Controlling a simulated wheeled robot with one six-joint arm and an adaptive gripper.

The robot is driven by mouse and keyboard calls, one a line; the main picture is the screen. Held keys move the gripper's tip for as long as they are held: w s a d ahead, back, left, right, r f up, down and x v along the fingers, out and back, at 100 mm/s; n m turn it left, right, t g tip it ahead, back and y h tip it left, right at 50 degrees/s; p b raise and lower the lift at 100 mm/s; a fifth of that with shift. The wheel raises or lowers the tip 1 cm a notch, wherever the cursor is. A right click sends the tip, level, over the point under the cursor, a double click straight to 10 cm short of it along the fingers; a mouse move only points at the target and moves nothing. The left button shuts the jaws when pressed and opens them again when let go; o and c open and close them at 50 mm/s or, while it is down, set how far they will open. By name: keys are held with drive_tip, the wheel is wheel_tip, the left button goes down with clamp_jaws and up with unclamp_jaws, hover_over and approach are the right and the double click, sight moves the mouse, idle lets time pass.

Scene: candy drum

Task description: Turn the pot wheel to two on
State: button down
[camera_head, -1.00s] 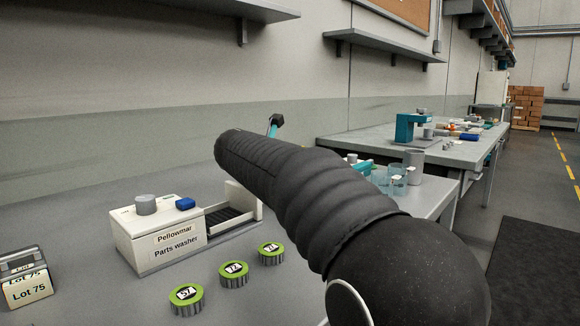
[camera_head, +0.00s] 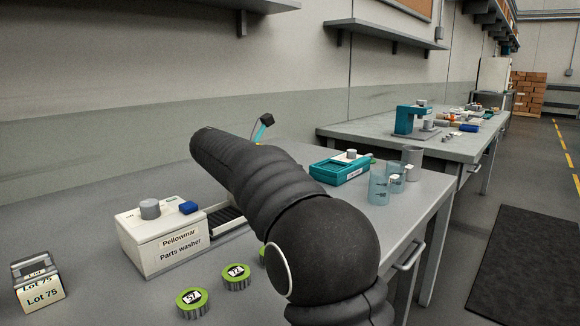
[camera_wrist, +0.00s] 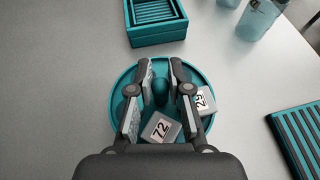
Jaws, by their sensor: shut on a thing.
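The pot wheel (camera_wrist: 124,78) is a round teal disc in the wrist view, with a teal knob (camera_wrist: 160,90) standing at its middle. My gripper (camera_wrist: 161,76) is over the wheel, its two dark fingers closed on either side of the knob. A grey block marked 72 (camera_wrist: 161,129) sits on the wheel near the front. Another block marked 29 (camera_wrist: 204,99) sits on its right side. My fingers and wrist cover parts of the disc. In the head view the wheel and gripper are hidden behind my arm.
A teal tray (camera_wrist: 157,35) lies beyond the wheel, with clear cups (camera_head: 379,188) nearby. A slotted teal rack (camera_wrist: 297,140) lies to the right. The parts washer (camera_head: 160,243), green caps (camera_head: 192,301) and Lot 75 box (camera_head: 38,282) stand at the front left.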

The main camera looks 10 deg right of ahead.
drive_tip(key=shift+m+g, duration=0.3)
idle(0.5)
drive_tip(key=c, duration=1.1)
unclamp_jaws()
drive_tip(key=shift+a, duration=0.1)
drive_tip(key=v, duration=1.2)
drive_tip(key=shift+f, duration=0.2)
